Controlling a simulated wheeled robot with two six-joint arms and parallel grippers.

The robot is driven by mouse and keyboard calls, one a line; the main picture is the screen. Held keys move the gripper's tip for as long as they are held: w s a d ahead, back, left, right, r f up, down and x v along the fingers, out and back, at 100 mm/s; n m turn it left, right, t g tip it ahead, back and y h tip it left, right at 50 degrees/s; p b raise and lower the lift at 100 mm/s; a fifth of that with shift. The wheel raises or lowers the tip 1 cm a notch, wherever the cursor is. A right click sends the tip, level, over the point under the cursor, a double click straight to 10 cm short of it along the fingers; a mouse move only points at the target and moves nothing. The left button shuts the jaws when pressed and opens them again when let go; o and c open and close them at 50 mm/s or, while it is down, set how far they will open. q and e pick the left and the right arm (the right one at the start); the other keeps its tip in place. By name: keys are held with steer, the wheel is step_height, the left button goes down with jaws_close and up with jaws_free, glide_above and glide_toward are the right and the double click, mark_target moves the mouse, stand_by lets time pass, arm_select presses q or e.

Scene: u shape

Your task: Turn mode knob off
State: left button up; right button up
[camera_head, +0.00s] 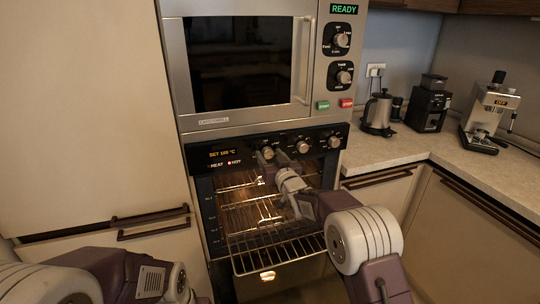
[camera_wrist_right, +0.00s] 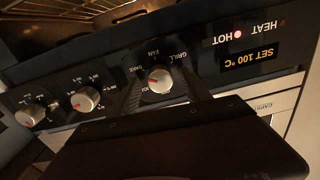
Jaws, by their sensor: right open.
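The mode knob (camera_wrist_right: 159,78) is a small silver dial with a red mark, ringed by labels such as FAN and GRILL, on the black oven panel. In the right wrist view, which is upside down, its red mark sits on the left side of the dial. In the head view the knob (camera_head: 268,152) is at the left of the knob row. My right gripper (camera_wrist_right: 166,92) is open, with one finger on each side of the knob. I cannot tell whether the fingers touch it. My left gripper is not in view; only arm links show at bottom left.
Two more oven knobs (camera_head: 303,146) sit to the right on the panel. The display (camera_head: 222,153) reads SET 100 °C, and the HOT light is red. The lit oven's racks (camera_head: 275,250) show below. A microwave (camera_head: 240,65) is above; a kettle (camera_head: 379,112) stands on the right counter.

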steer(key=shift+w+a+f, duration=0.1)
steer(key=shift+w+f, duration=0.05)
steer(key=shift+w, duration=0.1)
steer(key=shift+s, duration=0.1)
jaws_close()
